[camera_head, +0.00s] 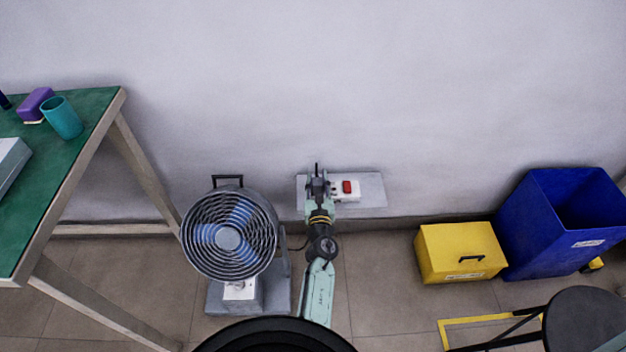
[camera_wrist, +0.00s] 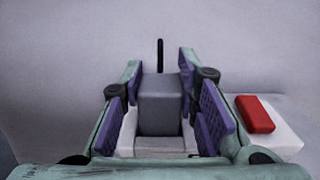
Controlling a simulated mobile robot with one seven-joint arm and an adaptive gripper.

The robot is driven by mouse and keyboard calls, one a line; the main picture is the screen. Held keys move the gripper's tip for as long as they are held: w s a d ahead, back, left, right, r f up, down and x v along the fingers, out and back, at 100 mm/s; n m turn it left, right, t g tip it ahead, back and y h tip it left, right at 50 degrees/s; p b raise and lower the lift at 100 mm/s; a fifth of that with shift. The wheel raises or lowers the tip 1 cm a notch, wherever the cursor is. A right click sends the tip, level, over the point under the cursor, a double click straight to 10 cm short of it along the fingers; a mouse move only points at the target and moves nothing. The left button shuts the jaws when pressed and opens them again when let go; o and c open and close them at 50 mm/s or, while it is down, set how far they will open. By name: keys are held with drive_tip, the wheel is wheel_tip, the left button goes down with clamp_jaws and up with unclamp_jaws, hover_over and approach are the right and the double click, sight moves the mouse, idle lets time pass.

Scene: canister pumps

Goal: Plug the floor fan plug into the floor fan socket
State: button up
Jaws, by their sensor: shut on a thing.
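My gripper (camera_head: 318,184) reaches down to the wall beside the floor fan and is shut on the floor fan plug. In the wrist view the plug is a grey block (camera_wrist: 160,100) between the purple finger pads, with a black cord rising behind it. The white floor fan socket (camera_head: 351,197) with a red switch (camera_head: 347,187) is on a grey plate (camera_head: 371,190) at the wall. The socket also shows in the wrist view (camera_wrist: 285,142), right of and below the plug. The plug covers part of it, and I cannot tell whether the plug is seated.
The grey floor fan (camera_head: 228,238) stands left of my arm. A green-topped table (camera_head: 88,120) is at the left. A yellow box (camera_head: 455,250) and a blue bin (camera_head: 540,235) stand at the right. A dark round stool (camera_head: 585,320) is at the lower right.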

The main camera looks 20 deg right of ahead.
drive_tip(key=shift+f, duration=0.25)
drive_tip(key=shift+r, duration=0.2)
drive_tip(key=shift+f, duration=0.2)
drive_tip(key=o, duration=1.2)
drive_tip(key=shift+c, duration=0.2)
drive_tip(key=shift+r, duration=0.2)
